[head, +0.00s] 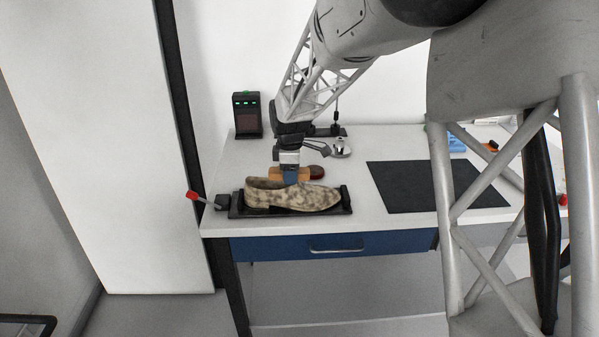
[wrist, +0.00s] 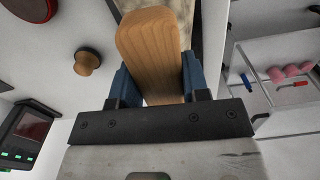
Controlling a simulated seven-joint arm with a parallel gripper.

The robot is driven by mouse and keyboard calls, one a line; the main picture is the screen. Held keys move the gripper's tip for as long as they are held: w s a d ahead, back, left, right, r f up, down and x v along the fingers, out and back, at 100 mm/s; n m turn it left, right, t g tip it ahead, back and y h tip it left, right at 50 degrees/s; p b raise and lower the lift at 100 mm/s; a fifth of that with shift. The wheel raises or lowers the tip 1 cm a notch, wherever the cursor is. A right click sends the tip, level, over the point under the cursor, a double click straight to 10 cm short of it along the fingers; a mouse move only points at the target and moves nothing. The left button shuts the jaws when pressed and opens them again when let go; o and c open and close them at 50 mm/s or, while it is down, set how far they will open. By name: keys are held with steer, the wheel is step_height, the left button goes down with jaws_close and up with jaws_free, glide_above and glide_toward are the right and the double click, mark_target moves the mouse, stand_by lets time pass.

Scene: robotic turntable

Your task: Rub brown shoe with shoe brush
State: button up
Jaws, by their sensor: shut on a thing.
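The brown shoe (head: 293,196), beige with dark mottling, lies sideways in a black holder (head: 238,213) near the table's front left, toe to the right. My gripper (head: 290,177) points down just behind the shoe, its lower tips partly hidden. Its blue fingers are shut on the wooden shoe brush (wrist: 155,45), whose handle fills the gap in the wrist view. The brush's wood (head: 273,173) also shows behind the shoe in the head view. The bristles are hidden, so I cannot tell whether they touch the shoe.
A dark device with green lights (head: 246,115) stands at the back left. A wooden knob with a dark disc (wrist: 88,62) is beside the brush in the wrist view. A red-tipped lever (head: 193,196) sticks out left of the holder. A black mat (head: 430,186) lies clear to the right.

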mark_target(278, 170)
steer(key=shift+a, duration=1.6)
steer(key=shift+a+f, duration=0.1)
steer(key=shift+a, duration=0.4)
steer(key=shift+d, duration=5.1)
steer(key=shift+a, duration=5.1)
steer(key=shift+d, duration=5)
steer(key=shift+a, duration=4.9)
steer(key=shift+d, duration=4.95)
step_height(278, 170, up, 9)
